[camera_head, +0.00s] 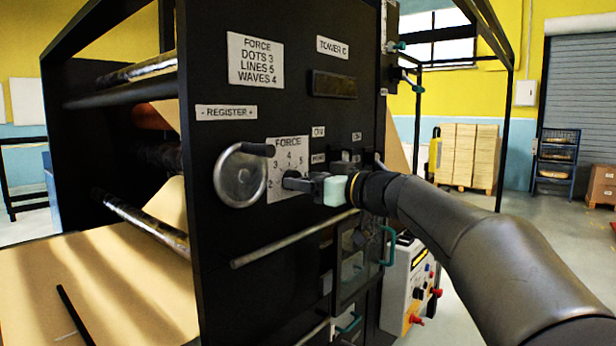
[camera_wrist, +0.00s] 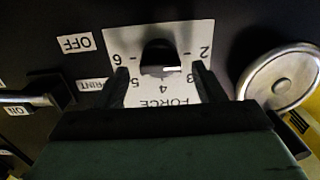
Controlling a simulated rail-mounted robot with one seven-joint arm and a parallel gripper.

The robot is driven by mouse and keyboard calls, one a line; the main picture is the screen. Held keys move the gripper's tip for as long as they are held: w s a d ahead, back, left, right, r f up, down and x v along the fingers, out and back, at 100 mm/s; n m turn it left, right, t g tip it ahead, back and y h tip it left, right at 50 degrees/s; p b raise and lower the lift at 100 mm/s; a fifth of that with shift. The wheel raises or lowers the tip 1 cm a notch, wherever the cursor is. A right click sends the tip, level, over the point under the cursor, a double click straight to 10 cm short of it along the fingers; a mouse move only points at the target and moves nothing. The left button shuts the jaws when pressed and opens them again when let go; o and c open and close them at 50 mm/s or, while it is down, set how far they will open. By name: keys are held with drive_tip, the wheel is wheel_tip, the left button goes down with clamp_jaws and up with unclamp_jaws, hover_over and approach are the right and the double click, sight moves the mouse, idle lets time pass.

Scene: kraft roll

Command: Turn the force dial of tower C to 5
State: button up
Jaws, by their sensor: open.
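The force dial (camera_head: 290,178) is a black knob on a white scale plate (camera_head: 273,160) on the black panel labelled TOWER C (camera_head: 332,47). In the wrist view the picture is upside down; the knob (camera_wrist: 158,54) shows a short white mark pointing right, towards the 2 and 3 side; its exact number is hard to tell. The 5 (camera_wrist: 135,83) is left of the 4. My gripper (camera_wrist: 161,70) is open, its fingertips on either side of the knob with visible gaps. In the head view my gripper (camera_head: 305,184) is close against the dial, partly hiding it.
A register handwheel (camera_head: 240,178) with a crank knob is just left of the dial. ON/OFF and PRINT labels and a switch (camera_wrist: 42,90) are on the other side. A horizontal bar (camera_head: 290,240) is below. A card (camera_head: 256,62) reads dots 3, lines 5, waves 4.

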drive_tip(key=shift+w+a, duration=0.1)
drive_tip(key=shift+a, duration=0.1)
drive_tip(key=shift+c, duration=0.3)
drive_tip(key=c, duration=0.9)
